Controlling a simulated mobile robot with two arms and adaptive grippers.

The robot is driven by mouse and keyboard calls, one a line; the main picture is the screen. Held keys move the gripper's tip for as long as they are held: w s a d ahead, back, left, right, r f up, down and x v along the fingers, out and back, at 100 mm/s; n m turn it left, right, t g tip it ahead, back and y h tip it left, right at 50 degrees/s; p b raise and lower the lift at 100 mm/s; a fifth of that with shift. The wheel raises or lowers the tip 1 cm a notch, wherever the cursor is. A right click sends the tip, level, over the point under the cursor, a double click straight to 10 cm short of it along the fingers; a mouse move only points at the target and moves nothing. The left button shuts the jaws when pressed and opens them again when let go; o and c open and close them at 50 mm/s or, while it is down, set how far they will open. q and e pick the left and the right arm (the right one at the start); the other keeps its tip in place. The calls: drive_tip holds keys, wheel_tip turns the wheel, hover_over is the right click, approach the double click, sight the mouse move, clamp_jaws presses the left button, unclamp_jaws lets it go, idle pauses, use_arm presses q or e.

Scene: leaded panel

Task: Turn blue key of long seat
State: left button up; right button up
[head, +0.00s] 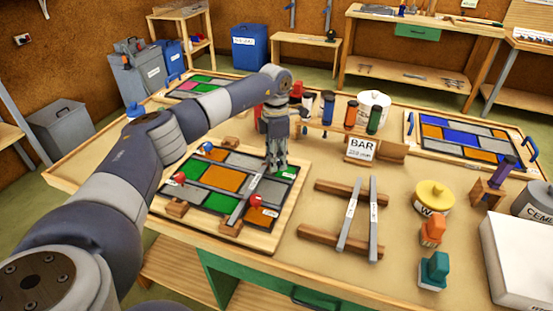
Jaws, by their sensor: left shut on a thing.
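The leaded panel (222,179) lies on a wooden board (262,240) with green, orange and grey panes. A blue key (208,146) stands at its far left edge and a red key (180,177) at its near left. Another red key (255,200) stands near the front right, by a grey bar (235,215) lying across the panel. My left gripper (277,164) points down at the panel's far right part. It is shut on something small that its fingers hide. No blue key shows there. My right gripper is out of view.
Two grey bars (373,220) rest on wooden rails to the right. A BAR sign (360,149) and a rack of coloured bottles stand behind. A yellow-lidded tub (433,196) and a white box (518,262) are at the right. Another panel (465,137) lies at the far right.

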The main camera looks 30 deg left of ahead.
use_arm(q)
drive_tip(key=m, duration=0.6)
drive_tip(key=shift+w+r, duration=0.1)
drive_tip(key=shift+r, duration=0.05)
drive_tip(key=shift+m, duration=0.3)
drive_tip(key=o, duration=1.1)
drive_tip(key=r, duration=1.2)
drive_tip(key=shift+w+a, duration=0.1)
drive_tip(key=shift+w, duration=0.15)
